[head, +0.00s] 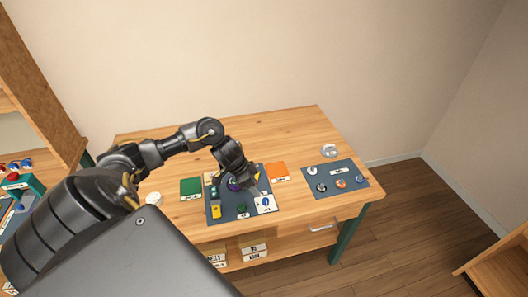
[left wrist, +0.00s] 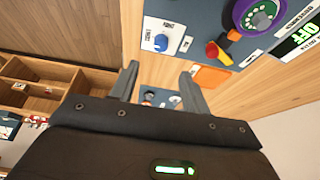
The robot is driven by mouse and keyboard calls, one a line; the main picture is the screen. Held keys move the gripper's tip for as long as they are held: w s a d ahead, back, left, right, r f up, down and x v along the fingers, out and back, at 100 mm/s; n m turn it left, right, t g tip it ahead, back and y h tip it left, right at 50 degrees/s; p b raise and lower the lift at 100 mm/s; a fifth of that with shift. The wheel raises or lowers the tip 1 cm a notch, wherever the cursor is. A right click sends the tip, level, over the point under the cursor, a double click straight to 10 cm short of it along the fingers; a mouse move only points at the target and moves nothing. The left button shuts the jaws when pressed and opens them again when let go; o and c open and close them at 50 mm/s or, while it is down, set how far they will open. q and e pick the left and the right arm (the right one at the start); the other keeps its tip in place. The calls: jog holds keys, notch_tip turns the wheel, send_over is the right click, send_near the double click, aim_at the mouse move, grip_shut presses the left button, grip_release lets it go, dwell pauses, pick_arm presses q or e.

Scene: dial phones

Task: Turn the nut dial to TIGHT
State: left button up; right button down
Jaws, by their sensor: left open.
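A blue knob on a white plate (left wrist: 161,42) is near the top of the left wrist view, with small labels at its edge too small to read surely; it looks like the nut dial. In the head view its white plate (head: 266,204) is at the front right of a dark panel (head: 227,213). My left gripper (left wrist: 158,77) is open and empty, its fingertips apart from the knob. In the head view the left gripper (head: 245,184) is above the panel's back part and partly hides a purple dial. My right gripper is not in view.
A red and yellow part (left wrist: 218,50) lies nearby. A second panel (head: 349,185) with several knobs is at the right of the wooden table (head: 290,125). Green (head: 190,187) and orange (head: 277,172) squares flank the first panel.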

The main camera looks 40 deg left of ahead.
aim_at(265, 200)
pick_arm(q)
jog(key=x, duration=1)
jog(key=shift+w+f, duration=0.15)
jog(key=shift+f, duration=0.25)
jog(key=shift+c, duration=0.4)
jog(key=c, duration=0.9)
